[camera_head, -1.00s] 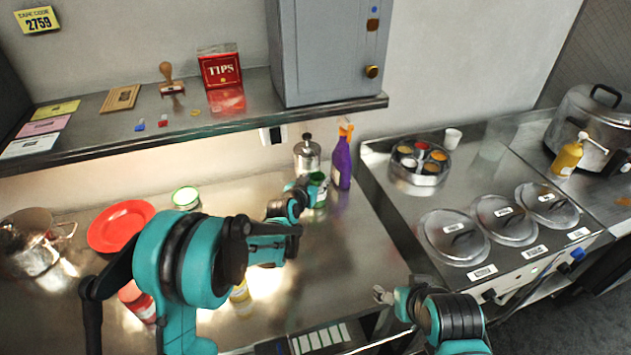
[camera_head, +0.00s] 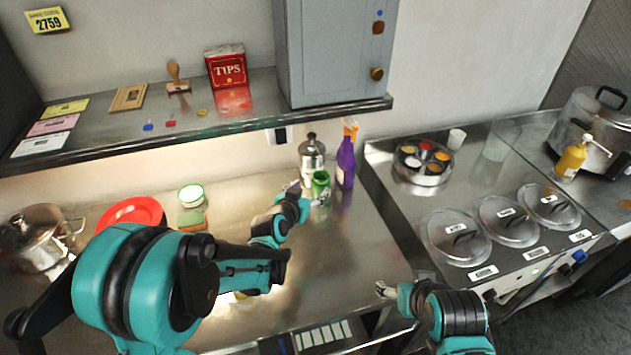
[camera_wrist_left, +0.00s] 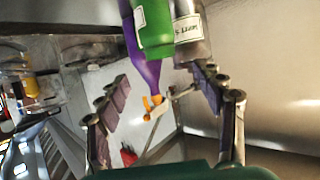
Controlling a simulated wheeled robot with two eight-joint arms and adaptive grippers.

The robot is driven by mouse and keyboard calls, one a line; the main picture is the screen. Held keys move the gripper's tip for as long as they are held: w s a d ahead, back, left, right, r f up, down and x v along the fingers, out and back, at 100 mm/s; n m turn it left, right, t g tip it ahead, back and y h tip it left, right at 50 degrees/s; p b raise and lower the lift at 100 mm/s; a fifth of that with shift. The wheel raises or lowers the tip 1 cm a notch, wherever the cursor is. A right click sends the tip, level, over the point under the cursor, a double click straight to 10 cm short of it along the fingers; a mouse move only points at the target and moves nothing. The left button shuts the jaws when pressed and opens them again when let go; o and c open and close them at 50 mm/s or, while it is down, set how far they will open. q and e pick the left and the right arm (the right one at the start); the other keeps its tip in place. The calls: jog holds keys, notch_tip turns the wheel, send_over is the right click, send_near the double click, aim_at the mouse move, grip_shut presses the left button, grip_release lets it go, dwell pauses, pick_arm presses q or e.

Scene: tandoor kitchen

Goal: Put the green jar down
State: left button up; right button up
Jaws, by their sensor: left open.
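The green jar (camera_head: 320,184) stands upright on the steel counter at the back, in front of the metal canister (camera_head: 311,155) and left of the purple spray bottle (camera_head: 345,165). My left gripper (camera_head: 309,196) is open and empty, just in front and to the left of the jar. In the left wrist view the jar (camera_wrist_left: 154,32) shows beyond the spread fingers of that gripper (camera_wrist_left: 160,88), and nothing is between them. My right gripper (camera_head: 383,290) hangs near the counter's front right; its finger opening is too small to judge.
A steel pot (camera_head: 38,240) stands at far left. A shelf (camera_head: 210,125) overhangs the back. The counter right of my left forearm is clear.

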pick_arm(q)
jog(key=s+a+r+n+g+y, duration=0.1)
jog(key=s+a, duration=0.3)
jog(key=s, duration=0.6)
jog(key=s+a+n+g+y, duration=0.1)
jog(key=s+a, duration=0.4)
jog(key=s, duration=0.5)
jog(key=s+a+r+n+g+y, duration=0.1)
jog(key=s+a, duration=0.4)
jog(key=s, duration=0.6)
jog(key=g+y, duration=0.1)
jog(key=g, duration=0.1)
jog(key=shift+a+r+n+g, duration=0.15)
jog(key=shift+r+n+g, duration=0.15)
jog(key=shift+n+g, duration=0.1)
notch_tip(320, 180, down, 3)
jog(key=b, duration=0.3)
jog(key=shift+f, duration=0.15)
